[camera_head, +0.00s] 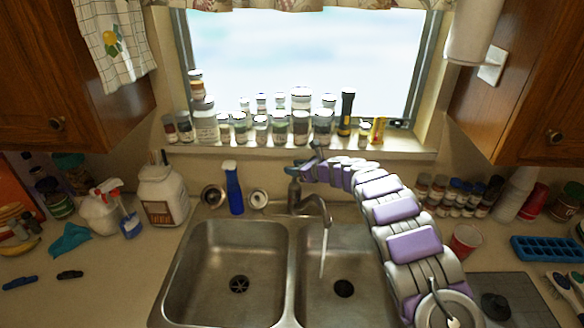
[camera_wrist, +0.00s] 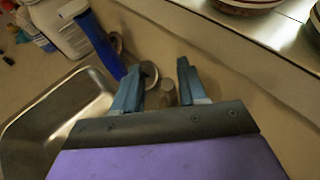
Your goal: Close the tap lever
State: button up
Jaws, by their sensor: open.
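The metal tap (camera_head: 317,204) stands behind the double sink, its spout curving over the divider toward the right basin. A stream of water (camera_head: 323,252) runs from the spout. My gripper (camera_head: 303,164) is just above and behind the tap's base, reached from the right by my arm. In the wrist view my gripper (camera_wrist: 158,78) is open, its two blue-grey fingers apart with nothing clasped. A blurred grey metal part of the tap (camera_wrist: 167,94) shows between and below the fingers. The tap lever cannot be made out clearly; my gripper covers that area in the head view.
Several jars (camera_head: 280,127) line the window sill close behind my gripper. The left basin (camera_head: 225,265) is empty.

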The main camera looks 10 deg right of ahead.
jog(key=shift+w+a+f, duration=0.2)
jog(key=shift+w+a, duration=0.1)
jog(key=shift+w, duration=0.05)
jog(key=shift+w+d+f, duration=0.1)
jog(key=shift+w+f, duration=0.05)
jog(key=shift+w, duration=0.05)
jog(key=shift+w+d+f, duration=0.15)
jog(key=shift+w+d, duration=0.15)
jog(key=shift+d, duration=0.25)
jog(key=shift+a, duration=0.7)
jog(key=c, duration=0.3)
jog(key=shift+d, duration=0.1)
jog(key=c, duration=0.3)
jog(key=shift+d, duration=0.25)
grip_shut()
jog(key=shift+a, duration=0.1)
